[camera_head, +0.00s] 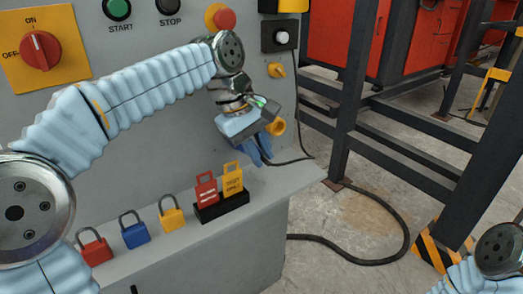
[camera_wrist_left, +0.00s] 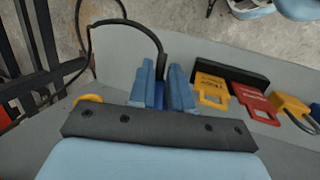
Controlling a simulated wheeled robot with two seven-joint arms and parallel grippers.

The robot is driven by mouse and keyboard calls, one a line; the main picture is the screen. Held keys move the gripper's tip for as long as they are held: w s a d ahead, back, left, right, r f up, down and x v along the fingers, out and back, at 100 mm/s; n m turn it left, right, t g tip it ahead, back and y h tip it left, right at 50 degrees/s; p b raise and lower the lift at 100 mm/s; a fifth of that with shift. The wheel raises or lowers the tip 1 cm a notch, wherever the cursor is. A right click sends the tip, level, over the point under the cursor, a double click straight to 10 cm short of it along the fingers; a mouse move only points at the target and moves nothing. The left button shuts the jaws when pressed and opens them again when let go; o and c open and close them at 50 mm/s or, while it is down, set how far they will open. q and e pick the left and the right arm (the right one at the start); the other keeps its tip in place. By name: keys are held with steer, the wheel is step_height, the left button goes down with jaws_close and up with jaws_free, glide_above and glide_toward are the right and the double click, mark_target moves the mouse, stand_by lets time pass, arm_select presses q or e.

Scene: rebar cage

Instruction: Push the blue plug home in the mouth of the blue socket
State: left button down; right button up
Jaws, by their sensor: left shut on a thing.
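My left gripper (camera_head: 263,152) is beside the front right edge of the grey panel, above the right end of the ledge. In the left wrist view its two blue fingers (camera_wrist_left: 162,88) are shut on the blue plug (camera_wrist_left: 159,96), which shows as a darker blue strip between them. A black cable (camera_wrist_left: 146,31) runs from the plug. In the head view the gripper hides most of the plug. I cannot make out the blue socket; the gripper and wrist cover that part of the panel. My right gripper is out of view.
A yellow ring-shaped part (camera_head: 277,127) is close beside the gripper. A black holder (camera_head: 222,207) with red and yellow tags stands on the ledge (camera_head: 278,185), near red, blue and yellow padlocks (camera_head: 134,233). The cable (camera_head: 378,262) loops over the floor. Dark steel frames stand to the right.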

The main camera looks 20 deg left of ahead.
arm_select(q)
steer(key=shift+w+a+p, duration=0.4)
steer(key=shift+w+a, duration=0.05)
steer(key=shift+a, duration=0.2)
steer(key=c, duration=1)
jaws_free()
steer(key=shift+r, duration=0.3)
steer(key=p+v, duration=0.1)
steer(key=v, duration=0.6)
steer(key=shift+f, duration=0.1)
